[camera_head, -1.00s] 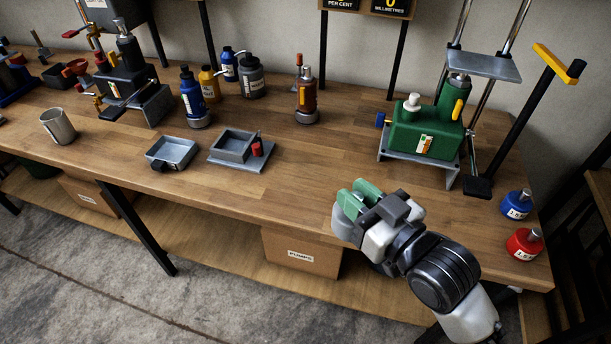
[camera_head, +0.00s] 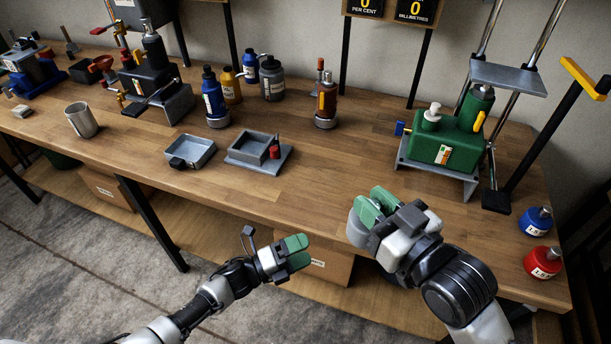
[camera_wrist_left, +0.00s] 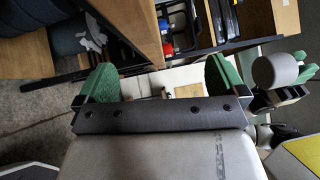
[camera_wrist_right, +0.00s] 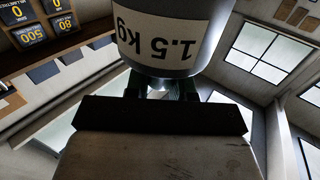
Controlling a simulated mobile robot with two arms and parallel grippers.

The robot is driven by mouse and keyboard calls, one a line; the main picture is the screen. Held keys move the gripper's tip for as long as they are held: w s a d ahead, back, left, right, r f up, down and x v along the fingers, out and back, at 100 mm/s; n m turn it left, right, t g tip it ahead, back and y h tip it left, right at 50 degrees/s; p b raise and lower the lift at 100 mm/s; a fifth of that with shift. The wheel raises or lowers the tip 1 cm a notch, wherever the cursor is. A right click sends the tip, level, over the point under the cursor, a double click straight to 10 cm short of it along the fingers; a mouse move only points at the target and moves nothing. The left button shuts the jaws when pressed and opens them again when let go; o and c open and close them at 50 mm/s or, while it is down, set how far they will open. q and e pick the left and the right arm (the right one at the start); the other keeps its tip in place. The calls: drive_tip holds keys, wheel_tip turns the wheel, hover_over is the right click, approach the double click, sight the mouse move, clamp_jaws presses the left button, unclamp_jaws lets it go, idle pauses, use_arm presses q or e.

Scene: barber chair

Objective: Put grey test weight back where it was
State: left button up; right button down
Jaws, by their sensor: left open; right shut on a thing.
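The grey test weight shows large in the right wrist view (camera_wrist_right: 165,35), with an upside-down white label reading 1.5 kg. My right gripper (camera_head: 374,206) is shut on it, over the bench's front edge. In the head view only part of the grey weight (camera_head: 356,232) shows, beside the green fingers. The rounded grey weight also shows in the left wrist view (camera_wrist_left: 275,70), at the right. My left gripper (camera_head: 297,252) is open and empty, in front of the bench edge and left of my right gripper.
A blue weight (camera_head: 536,221) and a red weight (camera_head: 543,263) stand at the bench's right end. A green pump unit (camera_head: 445,145) on a grey stand is behind. Grey trays (camera_head: 190,151) and bottles (camera_head: 214,98) are at left. Bench wood between my right gripper and the weights is clear.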

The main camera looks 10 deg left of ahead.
use_arm(q)
drive_tip(key=s+d+r+m+g+h, duration=0.1)
drive_tip(key=d+r+m+g, duration=0.1)
drive_tip(key=r+m+g, duration=0.55)
drive_tip(key=s+d+r+m+g+h, duration=0.1)
drive_tip(key=d+r+m+g+h, duration=0.1)
drive_tip(key=r+m+g, duration=0.5)
use_arm(e)
drive_tip(key=shift+r, duration=0.25)
use_arm(q)
drive_tip(key=m+y, duration=0.6)
drive_tip(key=m, duration=0.6)
approach(351, 210)
drive_tip(key=d, duration=0.2)
drive_tip(key=shift+m+y, duration=0.25)
drive_tip(key=shift+y, duration=0.15)
drive_tip(key=x, duration=1.1)
drive_tip(key=shift+s+f, duration=0.15)
drive_tip(key=shift+f, duration=0.05)
drive_tip(key=c, duration=1.8)
use_arm(e)
drive_tip(key=shift+s, duration=0.1)
use_arm(q)
drive_tip(key=shift+r, duration=0.2)
clamp_jaws()
use_arm(e)
drive_tip(key=c, duration=1.3)
unclamp_jaws()
drive_tip(key=o, duration=0.4)
drive_tip(key=shift+f, duration=0.15)
